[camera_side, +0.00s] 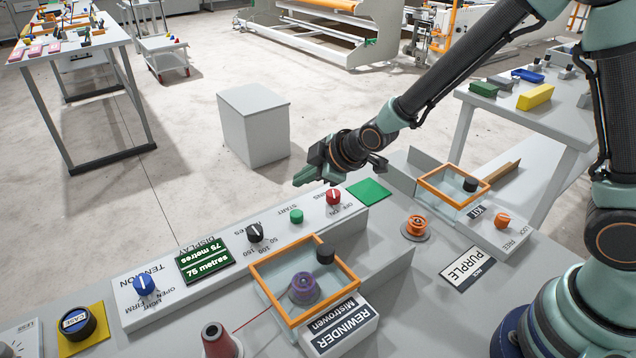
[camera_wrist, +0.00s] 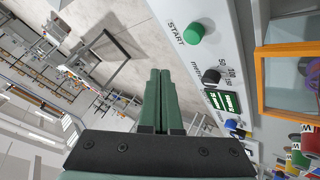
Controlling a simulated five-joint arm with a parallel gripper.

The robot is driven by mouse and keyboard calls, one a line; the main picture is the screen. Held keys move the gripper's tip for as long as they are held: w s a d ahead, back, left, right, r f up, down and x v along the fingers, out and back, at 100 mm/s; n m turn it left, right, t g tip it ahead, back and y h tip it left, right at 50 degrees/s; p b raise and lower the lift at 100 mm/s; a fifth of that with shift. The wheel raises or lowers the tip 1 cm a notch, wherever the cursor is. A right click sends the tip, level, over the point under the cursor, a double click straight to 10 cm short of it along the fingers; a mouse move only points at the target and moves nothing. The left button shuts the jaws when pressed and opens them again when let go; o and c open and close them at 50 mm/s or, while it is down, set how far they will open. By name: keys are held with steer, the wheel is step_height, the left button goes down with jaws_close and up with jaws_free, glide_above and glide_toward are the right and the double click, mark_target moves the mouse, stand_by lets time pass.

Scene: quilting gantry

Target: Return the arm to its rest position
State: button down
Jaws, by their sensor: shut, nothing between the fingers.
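My gripper (camera_side: 305,178) is at the end of my outstretched arm in the side view, in the air near the far edge of the control panel, by the green start button (camera_side: 296,215) and the red knob (camera_side: 333,196). In the wrist view my gripper (camera_wrist: 161,72) shows its two green fingers side by side, shut and empty. The green start button also shows in the wrist view (camera_wrist: 194,33), to the right of the fingers. The fingers look apart from the button, though the exact gap is hard to judge.
The orange-framed rewinder box (camera_side: 262,286) with a purple spool (camera_side: 303,288) stands in front of the panel. An orange spool (camera_side: 416,226) and a second orange-framed box (camera_side: 432,190) are to the right. A grey block (camera_side: 254,128) stands on the floor behind.

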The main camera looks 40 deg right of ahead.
steer(key=s+d+r+m+g+h, duration=0.1)
steer(key=s+d+r+m, duration=0.4)
steer(key=s+d+r, duration=0.3)
steer(key=s+d+r+m+g, duration=0.1)
steer(key=s+d+r+m, duration=0.1)
steer(key=s, duration=0.4)
steer(key=s+d+r+m+g+h, duration=0.1)
steer(key=s+d+r+m, duration=0.2)
steer(key=s, duration=0.3)
steer(key=shift+d+r+m, duration=0.2)
steer(key=shift+r+m, duration=0.25)
steer(key=shift+m, duration=0.15)
stand_by(0.6)
